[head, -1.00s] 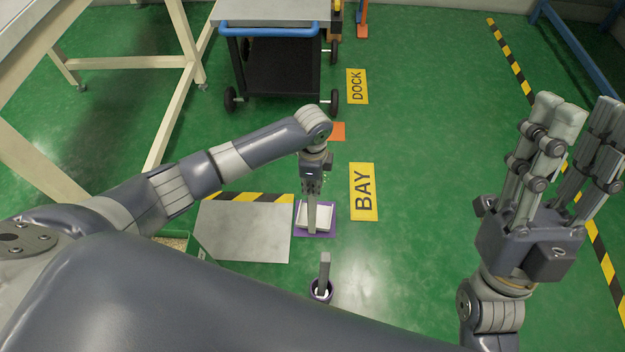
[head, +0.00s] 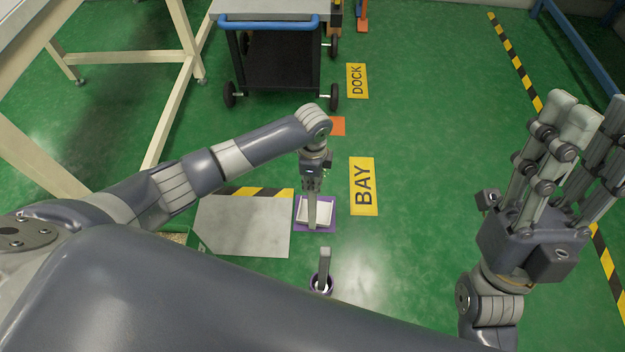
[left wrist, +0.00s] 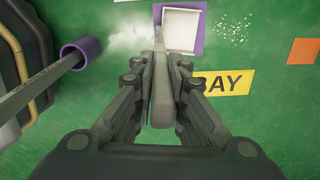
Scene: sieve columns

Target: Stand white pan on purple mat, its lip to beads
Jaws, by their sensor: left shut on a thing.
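The white pan (head: 323,215) lies over the purple mat (head: 299,225), inside its edges. In the left wrist view the pan (left wrist: 181,30) shows purple mat (left wrist: 199,50) around it. Whether it presses fully on the mat is hard to tell. Its grey handle (head: 312,212) rises from the side nearest me, and my left gripper (head: 312,188) is shut on it. The pan's opposite side faces the scattered pale beads (left wrist: 232,28) on the green floor. My right gripper (head: 585,108) is open and empty, raised at the right.
A purple cup (left wrist: 80,55) holding a grey bar (head: 324,265) stands nearer me. A grey plate (head: 243,228) with a striped edge lies left of the mat. The yellow BAY sign (head: 363,186) lies at its right. A blue-handled cart (head: 270,60) stands beyond.

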